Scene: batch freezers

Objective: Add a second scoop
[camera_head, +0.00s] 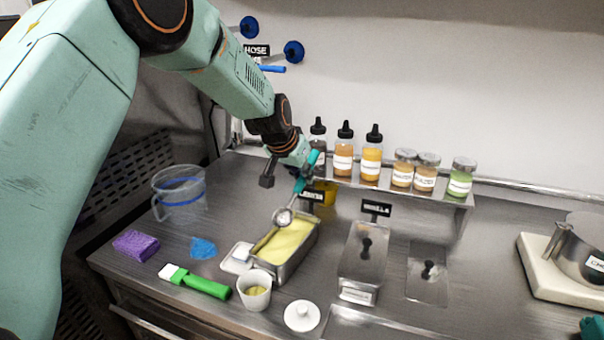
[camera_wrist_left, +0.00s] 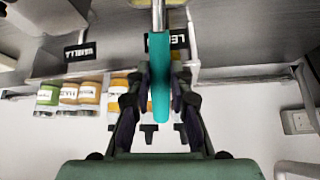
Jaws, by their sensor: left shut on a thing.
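My left gripper (camera_head: 303,170) is shut on the teal handle of a scoop (camera_head: 307,170). The handle (camera_wrist_left: 160,75) also shows between the fingers in the left wrist view. The scoop's metal bowl hangs at the far left end of an open metal tub (camera_head: 303,262) of yellow ice cream (camera_head: 284,247). I cannot tell whether the bowl touches the ice cream or holds any. A white cup (camera_head: 249,301) with some yellow ice cream inside stands in front of the tub.
A white lid (camera_head: 302,316) lies right of the cup, a green-handled spatula (camera_head: 205,286) left of it. A lidded tub (camera_head: 363,262) stands to the right. A purple sponge (camera_head: 136,245) and clear pitcher (camera_head: 181,201) are at left. Bottles (camera_head: 343,155) line the back shelf.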

